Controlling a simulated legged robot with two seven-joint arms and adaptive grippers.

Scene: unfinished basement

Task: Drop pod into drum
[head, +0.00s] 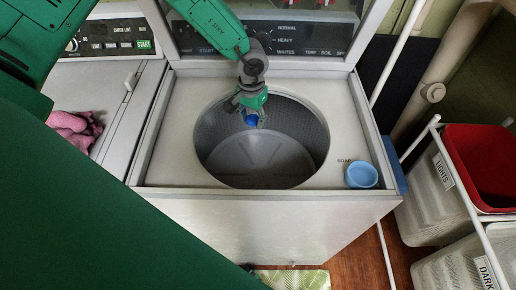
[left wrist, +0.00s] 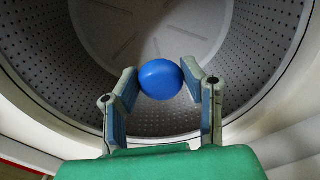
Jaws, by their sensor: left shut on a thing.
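The pod is a small blue rounded thing (head: 252,120); it also shows in the left wrist view (left wrist: 161,79). My left gripper (head: 251,108) is shut on the pod and holds it over the drum opening. In the left wrist view the pod sits at the tips of the left gripper's two fingers (left wrist: 164,88), with the perforated drum behind it. The drum (head: 262,160) is an open round grey tub in the top of the white washer. Its floor looks empty where it shows. My right gripper is not in view.
A light blue cup (head: 361,175) stands on the washer top, right of the opening, by a "SOAP" label. The raised lid (head: 355,27) is behind the drum. Pink cloth (head: 75,130) lies on the left machine. A rack with labelled bins (head: 430,190) and a red basket (head: 482,160) is at right.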

